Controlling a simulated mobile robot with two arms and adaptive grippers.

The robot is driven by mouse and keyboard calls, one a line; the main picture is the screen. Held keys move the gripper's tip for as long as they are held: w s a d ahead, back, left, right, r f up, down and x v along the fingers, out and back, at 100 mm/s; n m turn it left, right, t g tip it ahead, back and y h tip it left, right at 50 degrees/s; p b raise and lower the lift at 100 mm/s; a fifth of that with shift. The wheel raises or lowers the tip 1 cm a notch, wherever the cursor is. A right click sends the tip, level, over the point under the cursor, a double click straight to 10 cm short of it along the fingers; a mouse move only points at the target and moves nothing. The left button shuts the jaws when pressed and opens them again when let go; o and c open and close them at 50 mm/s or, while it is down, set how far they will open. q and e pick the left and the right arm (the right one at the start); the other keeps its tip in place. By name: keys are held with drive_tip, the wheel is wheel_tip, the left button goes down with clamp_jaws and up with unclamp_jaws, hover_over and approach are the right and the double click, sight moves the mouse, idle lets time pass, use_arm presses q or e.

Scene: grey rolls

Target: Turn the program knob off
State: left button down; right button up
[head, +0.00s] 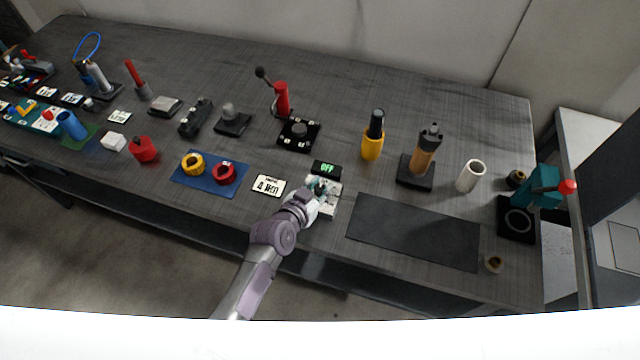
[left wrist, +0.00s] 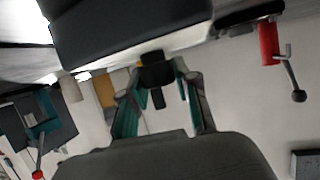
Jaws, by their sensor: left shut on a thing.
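The program knob's pale panel (head: 329,209) lies near the front edge of the table, with a small black display (head: 326,168) behind it showing green "OFF". My left gripper (head: 321,189) is down over this panel and hides the knob in the head view. In the left wrist view, the teal fingers of my left gripper (left wrist: 161,78) are closed around a dark knob (left wrist: 156,70). The knob's pointer and exact angle cannot be made out. My right gripper is not in view.
A card reading "4 TEST" (head: 268,186) lies left of the panel. A dark mat (head: 413,232) lies to its right.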

use_arm(q)
drive_tip(key=c, duration=0.8)
unclamp_jaws()
drive_tip(key=shift+s, duration=0.1)
drive_tip(key=v, duration=1.2)
